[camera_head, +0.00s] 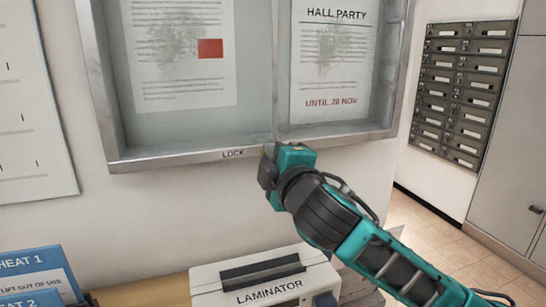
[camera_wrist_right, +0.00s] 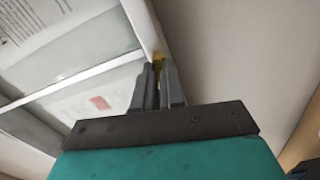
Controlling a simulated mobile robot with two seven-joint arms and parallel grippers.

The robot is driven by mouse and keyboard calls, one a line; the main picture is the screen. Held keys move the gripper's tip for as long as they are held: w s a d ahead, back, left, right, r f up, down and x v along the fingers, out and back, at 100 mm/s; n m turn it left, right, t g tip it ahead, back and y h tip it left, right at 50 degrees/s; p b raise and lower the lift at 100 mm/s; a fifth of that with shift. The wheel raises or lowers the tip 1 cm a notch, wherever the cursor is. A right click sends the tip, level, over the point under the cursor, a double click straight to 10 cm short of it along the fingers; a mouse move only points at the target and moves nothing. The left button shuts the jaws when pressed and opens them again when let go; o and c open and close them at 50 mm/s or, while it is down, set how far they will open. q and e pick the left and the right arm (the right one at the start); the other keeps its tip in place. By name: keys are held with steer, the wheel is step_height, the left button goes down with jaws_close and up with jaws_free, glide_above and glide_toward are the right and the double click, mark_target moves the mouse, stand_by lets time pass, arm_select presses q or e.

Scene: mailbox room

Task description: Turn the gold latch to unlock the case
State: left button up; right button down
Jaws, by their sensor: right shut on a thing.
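The case (camera_head: 190,155) is a metal-framed, glass-fronted notice case on the wall in the head view, with the word LOCK on its bottom rail. My right gripper (camera_head: 268,165) is at that bottom rail, just right of the word LOCK, and hides the spot there in the head view. In the right wrist view my right gripper (camera_wrist_right: 157,68) has its fingers close together at the frame edge, shut on the gold latch (camera_wrist_right: 158,57). Only a small yellow-gold bit of the latch shows between and beyond the fingertips. My left gripper is not in view.
A white laminator (camera_head: 225,287) stands on a wooden surface (camera_head: 140,291) below the case. Blue boxes or leaflets (camera_head: 35,277) are at the lower left. Grey mailboxes (camera_head: 465,90) hang on the far wall at the right. The wall below the case is bare.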

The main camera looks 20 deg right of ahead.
steer(key=shift+n, duration=1)
steer(key=c, duration=1.2)
jaws_free()
steer(key=shift+f, duration=0.1)
